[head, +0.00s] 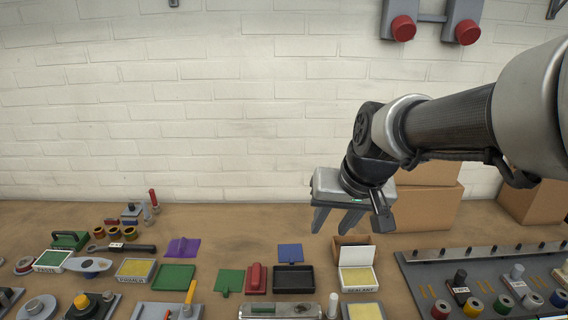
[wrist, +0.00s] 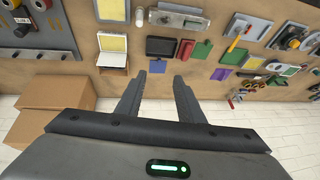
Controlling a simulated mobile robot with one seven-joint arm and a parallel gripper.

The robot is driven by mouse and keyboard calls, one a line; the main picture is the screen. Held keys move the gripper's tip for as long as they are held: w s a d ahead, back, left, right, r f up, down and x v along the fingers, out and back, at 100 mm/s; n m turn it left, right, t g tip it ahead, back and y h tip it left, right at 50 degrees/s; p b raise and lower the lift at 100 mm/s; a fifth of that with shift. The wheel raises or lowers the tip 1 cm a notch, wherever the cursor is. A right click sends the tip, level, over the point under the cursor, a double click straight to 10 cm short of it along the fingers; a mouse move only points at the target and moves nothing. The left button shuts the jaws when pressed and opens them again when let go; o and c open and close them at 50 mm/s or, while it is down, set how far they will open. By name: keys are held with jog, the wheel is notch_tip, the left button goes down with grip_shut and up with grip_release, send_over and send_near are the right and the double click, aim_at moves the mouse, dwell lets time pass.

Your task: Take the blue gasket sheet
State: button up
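The blue gasket sheet (head: 290,252) lies flat on the bench, just behind a black tray (head: 293,279). It is a small blue piece with a tab at its front edge.
A sealant box (head: 357,278) with a raised lid stands right of the black tray. A red block (head: 256,278), a green sheet (head: 229,281) and a purple sheet (head: 183,247) lie to the left. Cardboard boxes (head: 428,205) stand behind my gripper. Bare bench lies behind the blue sheet.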

jog(key=h+b, duration=0.1)
jog(key=b, duration=0.2)
send_near(292, 260)
jog(key=shift+b+x, duration=0.6)
jog(key=shift+x, duration=3.55)
jog(key=shift+a, duration=0.1)
grip_shut()
